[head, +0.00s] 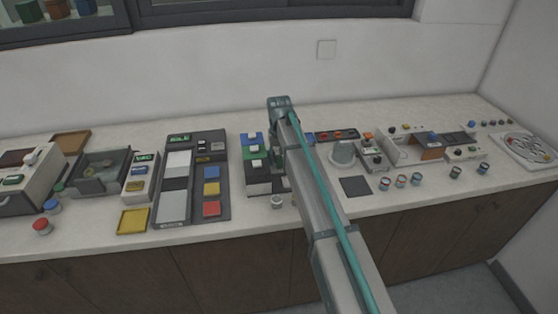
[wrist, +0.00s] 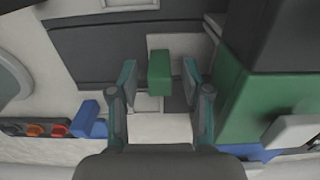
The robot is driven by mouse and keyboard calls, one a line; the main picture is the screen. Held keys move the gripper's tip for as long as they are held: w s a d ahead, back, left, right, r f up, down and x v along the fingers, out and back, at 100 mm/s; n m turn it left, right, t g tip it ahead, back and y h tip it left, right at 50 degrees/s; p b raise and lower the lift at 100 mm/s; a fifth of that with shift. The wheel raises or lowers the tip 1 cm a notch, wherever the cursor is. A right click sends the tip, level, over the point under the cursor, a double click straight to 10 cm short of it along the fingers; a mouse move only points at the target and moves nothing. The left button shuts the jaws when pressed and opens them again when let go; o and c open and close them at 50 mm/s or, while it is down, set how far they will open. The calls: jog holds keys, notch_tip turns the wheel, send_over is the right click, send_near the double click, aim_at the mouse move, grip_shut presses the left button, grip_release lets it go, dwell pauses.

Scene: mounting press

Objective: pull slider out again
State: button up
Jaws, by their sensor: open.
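In the wrist view, a small green block (wrist: 159,70), which looks like the slider's handle, stands between the two teal fingers of my gripper (wrist: 160,82). My gripper is open, with a visible gap on each side of the block. Pale and grey surfaces show below the block; I cannot tell how far out the slider is. A large green and black unit (wrist: 265,75) rises close to the right finger. In the head view, the stacked unit with blue and green tops (head: 252,152) is left of my arm, which hides my gripper.
A panel with red and orange knobs (head: 337,135) lies right of my arm; its blue part (wrist: 88,120) is near the left finger. A pale round-topped device (head: 342,152) and a dark square pad (head: 355,186) are also right. Several small jars stand along the front.

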jog(key=shift+f, duration=0.95)
grip_shut()
